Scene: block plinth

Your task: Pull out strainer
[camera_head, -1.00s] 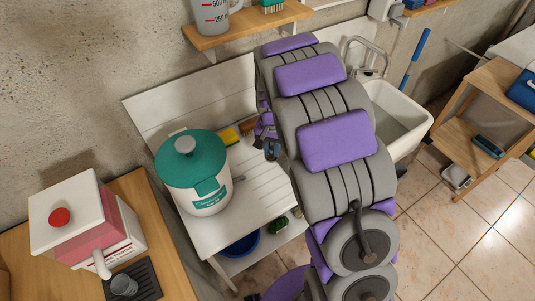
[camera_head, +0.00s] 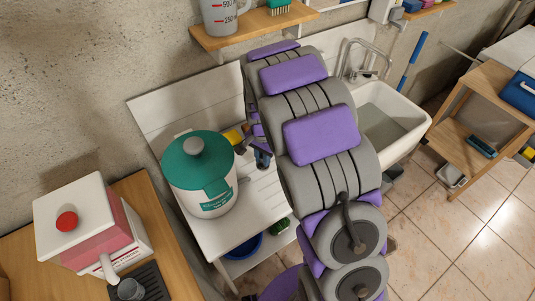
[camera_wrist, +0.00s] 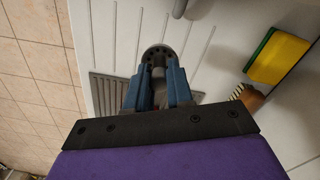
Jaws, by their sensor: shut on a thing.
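My gripper (camera_wrist: 157,82) shows in the wrist view with two blue fingers close together. A round dark grey strainer (camera_wrist: 159,54) with small holes is at the fingertips. The fingers are shut on it, with its grip part mostly hidden between them. Below it lies the white grooved draining surface (camera_wrist: 108,30). In the head view my gripper (camera_head: 262,160) is just right of the white tub with teal lid (camera_head: 203,178), over the white draining surface (camera_head: 262,200). The strainer cannot be made out in the head view.
A yellow-green sponge (camera_wrist: 279,57) and a wooden brush (camera_wrist: 249,96) lie right of my gripper in the wrist view. A grey slatted patch (camera_wrist: 108,92) is at its left. The white sink (camera_head: 385,125) stands behind my arm, and a shelf (camera_head: 250,32) hangs above.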

